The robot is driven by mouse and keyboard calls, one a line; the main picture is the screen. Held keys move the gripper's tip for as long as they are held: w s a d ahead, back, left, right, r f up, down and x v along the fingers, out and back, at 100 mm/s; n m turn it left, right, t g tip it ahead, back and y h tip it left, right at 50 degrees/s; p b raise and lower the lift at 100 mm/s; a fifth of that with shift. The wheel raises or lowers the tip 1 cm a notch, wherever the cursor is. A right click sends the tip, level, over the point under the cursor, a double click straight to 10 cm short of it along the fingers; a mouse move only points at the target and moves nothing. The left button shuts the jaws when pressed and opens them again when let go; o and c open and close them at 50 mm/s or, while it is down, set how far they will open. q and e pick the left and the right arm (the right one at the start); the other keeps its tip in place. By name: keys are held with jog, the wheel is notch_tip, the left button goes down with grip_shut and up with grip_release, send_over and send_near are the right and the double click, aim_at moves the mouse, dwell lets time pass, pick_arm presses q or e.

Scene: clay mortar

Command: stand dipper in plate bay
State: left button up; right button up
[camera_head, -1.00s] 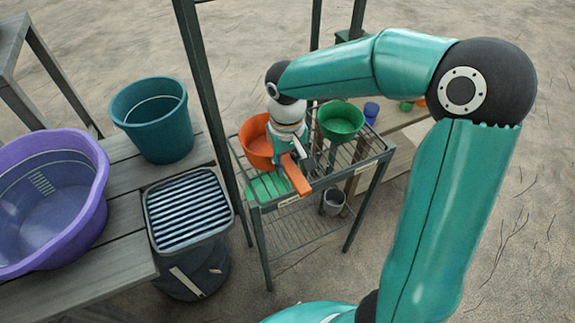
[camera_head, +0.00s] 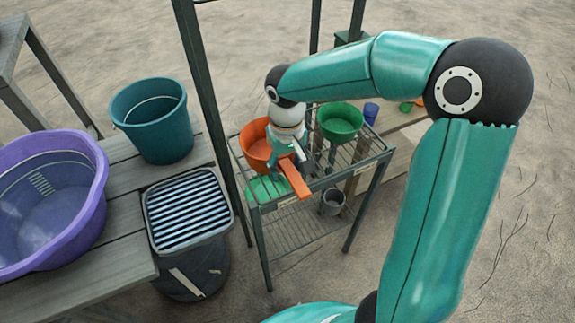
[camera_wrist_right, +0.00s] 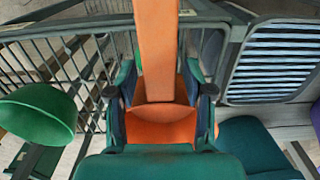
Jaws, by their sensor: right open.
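The orange dipper stands at the left of the wire rack (camera_head: 325,180); its round cup (camera_head: 255,143) is upright and its flat handle (camera_head: 295,180) slopes over the rack's front edge. My right gripper (camera_head: 300,160) is at the handle, by the cup. In the right wrist view the handle (camera_wrist_right: 157,50) runs between the two open fingers, with orange cup surface below it; whether the fingers touch it is unclear. A green bowl (camera_head: 340,120) is right of the gripper on the rack. Which slots form the plate bay is unclear. My left gripper is not in view.
A flat green piece (camera_head: 268,188) lies at the rack's front left, and a small grey pail (camera_head: 332,202) is under the top tier. A teal bucket (camera_head: 152,120), purple tub (camera_head: 50,205) and slatted bin (camera_head: 187,212) stand left. A dark post (camera_head: 208,90) rises by the rack.

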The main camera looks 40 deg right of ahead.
notch_tip(320, 180, up, 12)
jog(key=p, duration=0.1)
jog(key=shift+f, duration=0.15)
dwell(0.6)
